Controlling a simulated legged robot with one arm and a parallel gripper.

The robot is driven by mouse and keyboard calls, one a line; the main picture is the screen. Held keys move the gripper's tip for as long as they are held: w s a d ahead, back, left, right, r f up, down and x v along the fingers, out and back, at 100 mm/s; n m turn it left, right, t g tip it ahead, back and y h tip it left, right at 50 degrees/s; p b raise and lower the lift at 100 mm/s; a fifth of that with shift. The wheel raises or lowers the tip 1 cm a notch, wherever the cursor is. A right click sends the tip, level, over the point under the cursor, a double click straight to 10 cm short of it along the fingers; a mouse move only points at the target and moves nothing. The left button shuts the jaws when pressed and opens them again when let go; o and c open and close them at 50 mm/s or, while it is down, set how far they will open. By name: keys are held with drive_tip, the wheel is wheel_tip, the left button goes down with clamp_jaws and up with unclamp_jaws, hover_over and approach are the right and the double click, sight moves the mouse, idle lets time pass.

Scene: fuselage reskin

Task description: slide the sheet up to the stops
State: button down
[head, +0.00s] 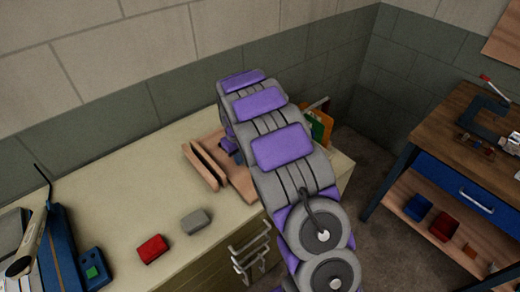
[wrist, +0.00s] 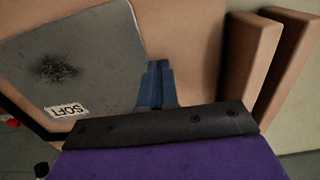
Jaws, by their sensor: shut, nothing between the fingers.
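The grey sheet (wrist: 75,60), with a dark smudge and a "SOFT" label, lies on a tan wooden board (wrist: 190,45) in the wrist view. My gripper (wrist: 158,68) has its blue fingers together and empty, just right of the sheet's edge; I cannot tell whether they touch it. Two upright wooden bars (wrist: 253,50), which may be the stops, stand to the right of my fingers, apart from the sheet. In the head view, the board (head: 241,181) and bars (head: 204,165) show left of my arm. My arm hides the sheet there.
The bench (head: 110,200) holds a red block (head: 152,249), a grey block (head: 196,221) and a blue device (head: 93,268) left of the board. Colored folders (head: 319,125) stand behind my arm. A wooden workbench (head: 450,130) stands at right across a floor gap.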

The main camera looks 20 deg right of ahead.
drive_tip(key=shift+w+d, duration=0.3)
drive_tip(key=shift+d, duration=0.6)
drive_tip(key=shift+w+d+p, duration=0.1)
drive_tip(key=shift+d+p, duration=0.2)
drive_tip(key=shift+p, duration=0.05)
drive_tip(key=shift+w+d, duration=0.15)
drive_tip(key=shift+d, duration=0.45)
drive_tip(key=shift+a, duration=0.1)
drive_tip(key=shift+s+a+r+p, duration=0.15)
drive_tip(key=shift+a+r+p, duration=0.1)
drive_tip(key=shift+a, duration=0.2)
drive_tip(key=shift+s+a+r+p, duration=0.15)
drive_tip(key=shift+a+r, duration=0.1)
drive_tip(key=shift+a, duration=0.2)
wheel_tip(320, 180, up, 7)
drive_tip(key=p, duration=0.2)
drive_tip(key=shift+p, duration=0.4)
